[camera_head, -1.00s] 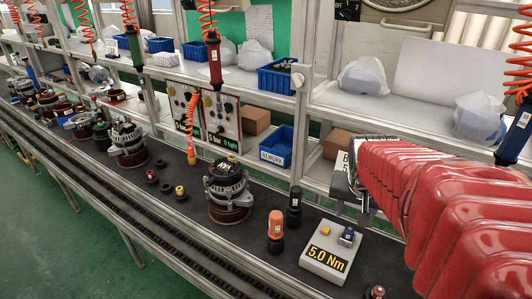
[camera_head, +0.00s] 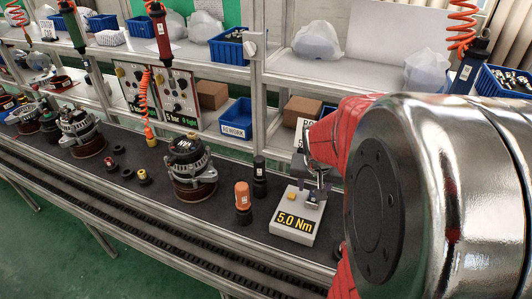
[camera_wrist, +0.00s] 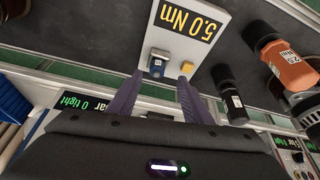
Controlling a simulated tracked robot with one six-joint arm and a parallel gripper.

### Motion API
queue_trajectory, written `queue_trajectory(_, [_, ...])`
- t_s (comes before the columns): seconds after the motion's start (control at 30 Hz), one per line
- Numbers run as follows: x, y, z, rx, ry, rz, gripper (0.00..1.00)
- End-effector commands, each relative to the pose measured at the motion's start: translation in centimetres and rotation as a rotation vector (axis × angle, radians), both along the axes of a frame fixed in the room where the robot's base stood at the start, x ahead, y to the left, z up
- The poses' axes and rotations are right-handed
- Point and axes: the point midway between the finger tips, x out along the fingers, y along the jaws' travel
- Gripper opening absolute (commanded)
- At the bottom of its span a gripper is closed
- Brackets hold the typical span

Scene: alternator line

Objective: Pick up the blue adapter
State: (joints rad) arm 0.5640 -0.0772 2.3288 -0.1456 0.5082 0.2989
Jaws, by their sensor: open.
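My gripper (camera_wrist: 160,80) is open and empty, with one finger to each side of the adapter; I see no contact. In the head view my gripper (camera_head: 315,182) is over the tester's back right and largely hides the adapter. A small yellow piece (camera_wrist: 187,67) is on the tester, close to the finger on the right in the wrist view.
An orange-topped tool (camera_head: 243,197) and a black one (camera_head: 259,176) stand left of the tester. An alternator (camera_head: 190,168) stands further left. A blue "REWORK" bin (camera_head: 236,122) and cardboard boxes (camera_head: 302,109) are on the shelf behind.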

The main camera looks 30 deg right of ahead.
Motion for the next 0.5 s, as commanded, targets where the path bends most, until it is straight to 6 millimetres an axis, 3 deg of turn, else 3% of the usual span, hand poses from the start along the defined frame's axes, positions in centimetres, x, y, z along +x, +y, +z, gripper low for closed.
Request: queue_trajectory(0.5, [0.16, -0.27, -0.75, 0.001, 0.001, 0.000, 0.45])
